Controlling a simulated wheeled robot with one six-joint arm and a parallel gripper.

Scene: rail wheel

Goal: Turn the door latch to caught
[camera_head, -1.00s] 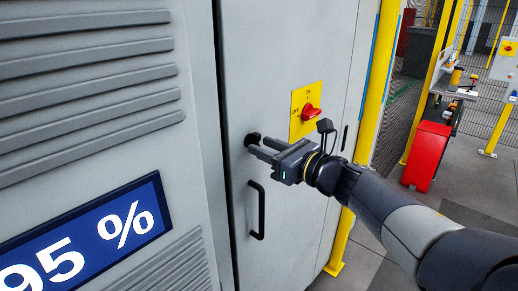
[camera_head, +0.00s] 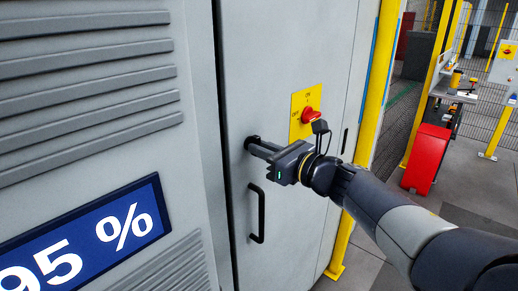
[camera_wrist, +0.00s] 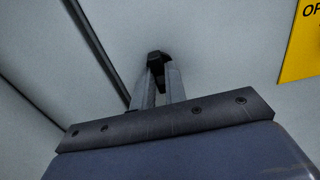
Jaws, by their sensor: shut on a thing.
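The door latch (camera_head: 251,142) is a small black knob on the grey cabinet door (camera_head: 285,60), near the door's left edge and above a black pull handle. In the wrist view the latch (camera_wrist: 157,57) sits between the tips of my gripper (camera_wrist: 158,75). My gripper (camera_head: 262,149) reaches it from the right in the head view, with its fingers shut on it. The fingers hide part of the latch, so its exact angle is hard to read.
A black pull handle (camera_head: 257,213) stands out just below the latch. A red rotary switch (camera_head: 311,115) on a yellow plate (camera_head: 296,125) is close above my gripper. A yellow post (camera_head: 380,80) stands right of the door.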

